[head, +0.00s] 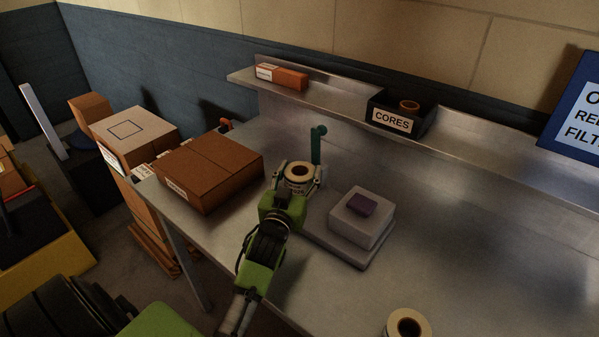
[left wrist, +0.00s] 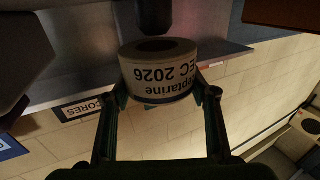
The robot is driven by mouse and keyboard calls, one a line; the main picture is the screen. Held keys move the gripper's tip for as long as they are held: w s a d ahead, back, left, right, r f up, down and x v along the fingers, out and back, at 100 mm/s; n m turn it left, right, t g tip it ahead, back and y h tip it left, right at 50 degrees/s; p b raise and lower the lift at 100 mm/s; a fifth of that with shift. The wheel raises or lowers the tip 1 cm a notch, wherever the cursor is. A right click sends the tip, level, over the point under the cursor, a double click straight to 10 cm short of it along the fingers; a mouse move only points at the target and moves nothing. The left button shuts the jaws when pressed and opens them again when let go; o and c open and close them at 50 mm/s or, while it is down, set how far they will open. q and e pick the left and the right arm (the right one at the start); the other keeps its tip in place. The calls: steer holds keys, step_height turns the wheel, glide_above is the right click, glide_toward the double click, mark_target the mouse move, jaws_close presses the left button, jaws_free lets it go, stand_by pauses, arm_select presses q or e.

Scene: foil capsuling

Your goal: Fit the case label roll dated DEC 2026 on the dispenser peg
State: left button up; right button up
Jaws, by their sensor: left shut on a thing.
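My left gripper (head: 299,184) is shut on a white label roll (head: 299,170) with a tan core, held upright above the steel bench. In the left wrist view the roll (left wrist: 158,72) sits between the fingertips (left wrist: 164,94), and its upside-down print reads "EC 2026", with the first letter out of sight. A green post (head: 317,144) with a bent top stands just behind the roll, apparently the dispenser peg. The dispenser base (head: 352,253) carries a white block (head: 361,222) with a purple pad on top. My right gripper is not in view.
Another label roll (head: 408,324) lies at the bench's front. A brown carton (head: 209,168) stands left of the gripper. A wall shelf holds the black CORES bin (head: 398,116) and a small orange box (head: 282,76). The bench's right side (head: 480,220) is clear.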

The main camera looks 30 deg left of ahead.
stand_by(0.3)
arm_select(q)
steer(key=shift+f+b, duration=0.45)
steer(key=shift+f, duration=0.45)
stand_by(0.3)
steer(key=shift+r+p, duration=0.5)
steer(key=shift+p, duration=0.15)
stand_by(0.4)
steer(key=shift+p, duration=0.65)
stand_by(1.0)
steer(key=shift+f+b, duration=0.4)
steer(key=shift+f, duration=0.1)
stand_by(0.4)
steer(key=shift+r+p, duration=0.5)
steer(key=shift+p, duration=0.15)
